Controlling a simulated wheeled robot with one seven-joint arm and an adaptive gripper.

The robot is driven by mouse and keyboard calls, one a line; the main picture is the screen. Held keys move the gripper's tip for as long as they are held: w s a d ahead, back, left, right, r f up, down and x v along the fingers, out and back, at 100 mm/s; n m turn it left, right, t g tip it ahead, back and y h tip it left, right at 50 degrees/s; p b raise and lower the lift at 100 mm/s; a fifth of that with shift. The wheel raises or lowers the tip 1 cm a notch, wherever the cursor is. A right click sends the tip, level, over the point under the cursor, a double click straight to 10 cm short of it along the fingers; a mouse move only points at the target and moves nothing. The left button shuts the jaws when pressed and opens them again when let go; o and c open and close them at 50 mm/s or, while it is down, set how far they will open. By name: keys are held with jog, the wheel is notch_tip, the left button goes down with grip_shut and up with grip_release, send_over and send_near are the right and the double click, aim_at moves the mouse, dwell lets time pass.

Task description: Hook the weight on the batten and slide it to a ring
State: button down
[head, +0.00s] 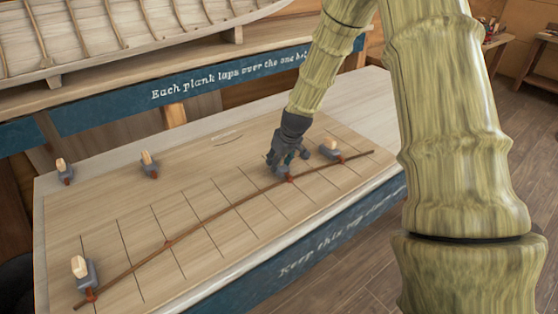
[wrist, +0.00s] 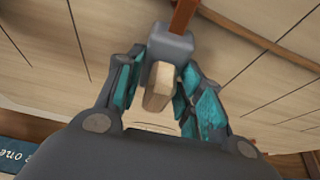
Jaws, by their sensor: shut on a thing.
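My gripper (head: 284,163) is shut on a grey weight (wrist: 170,50) with a pale wooden grip (wrist: 160,85); its teal-lined fingers flank it in the wrist view. The weight's red-brown hook (wrist: 184,14) reaches the thin brown batten (wrist: 240,35); I cannot tell if they touch. In the head view the batten (head: 215,219) curves across the lined board. One weight (head: 84,271) stands at its near left end and another (head: 329,149) near its far right end, both with hooks at the batten. A small brown mark (head: 167,243) shows on the batten; I cannot tell if it is a ring.
Two more weights (head: 65,171) (head: 149,164) stand apart from the batten along the board's back left. The lined board (head: 130,208) is otherwise mostly clear. A planked hull (head: 110,30) rests on a shelf behind. The table's blue front (head: 340,250) carries lettering.

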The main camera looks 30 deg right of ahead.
dwell(0.8)
jog(key=c, duration=0.9)
grip_release()
jog(key=shift+o, duration=0.2)
jog(key=shift+f, duration=0.15)
jog(key=v, duration=1.2)
notch_tip(320, 180, up, 7)
jog(key=p, duration=0.5)
send_over(287, 173)
jog(key=shift+s+a, duration=0.1)
jog(key=shift+s, duration=0.05)
